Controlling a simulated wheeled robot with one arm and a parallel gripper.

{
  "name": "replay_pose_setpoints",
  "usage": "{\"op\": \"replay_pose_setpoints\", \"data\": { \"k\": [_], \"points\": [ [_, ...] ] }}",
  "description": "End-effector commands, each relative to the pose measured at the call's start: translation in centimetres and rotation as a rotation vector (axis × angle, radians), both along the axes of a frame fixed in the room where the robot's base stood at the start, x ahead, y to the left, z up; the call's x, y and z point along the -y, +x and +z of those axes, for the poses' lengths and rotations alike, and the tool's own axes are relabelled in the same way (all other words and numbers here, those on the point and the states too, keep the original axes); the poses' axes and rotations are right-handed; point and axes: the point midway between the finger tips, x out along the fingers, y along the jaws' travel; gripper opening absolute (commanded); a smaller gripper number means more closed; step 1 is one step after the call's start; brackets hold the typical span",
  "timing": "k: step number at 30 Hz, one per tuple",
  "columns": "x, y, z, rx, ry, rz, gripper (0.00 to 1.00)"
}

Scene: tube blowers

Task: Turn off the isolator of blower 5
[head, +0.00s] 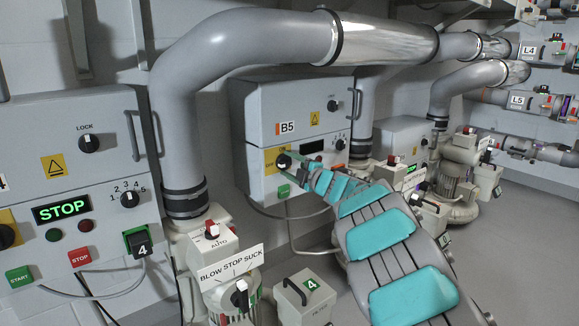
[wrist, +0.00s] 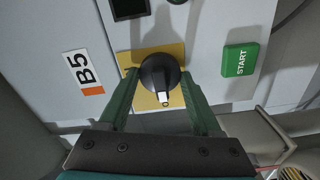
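The isolator of blower 5 is a round black knob (wrist: 160,73) on a yellow plate (wrist: 149,58) in the wrist view. Its white pointer faces down in the picture, at a small round mark like an O. My gripper (wrist: 158,74) has its two green fingers on either side of the knob, apart, with slim gaps seeming to show; contact is unclear. In the head view my gripper (head: 290,166) is at the lower left of the B5 cabinet (head: 300,92), partly covering the isolator (head: 283,159). The B5 display (head: 312,146) is dark.
A green START button (wrist: 240,60) is right of the knob in the wrist view, and the B5 label (wrist: 83,72) is left. In the head view, blower 4's panel (head: 75,120) reads STOP at the left. A large grey pipe (head: 178,110) stands between the panels.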

Motion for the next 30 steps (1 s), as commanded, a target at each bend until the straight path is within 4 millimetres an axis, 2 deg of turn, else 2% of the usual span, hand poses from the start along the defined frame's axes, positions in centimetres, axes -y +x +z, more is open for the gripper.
{"op": "replay_pose_setpoints", "data": {
  "k": [1,8,20,30],
  "points": [
    [-0.1,0.0,-0.1,-0.001,-0.003,0.003,0.7],
    [-0.1,0.0,-0.1,-0.001,-0.002,0.001,0.95],
    [0.2,-0.3,0.0,-0.001,0.0,0.001,0.95],
    [2.3,-3.2,0.1,0.0,-0.002,-0.001,0.95]
  ]
}}
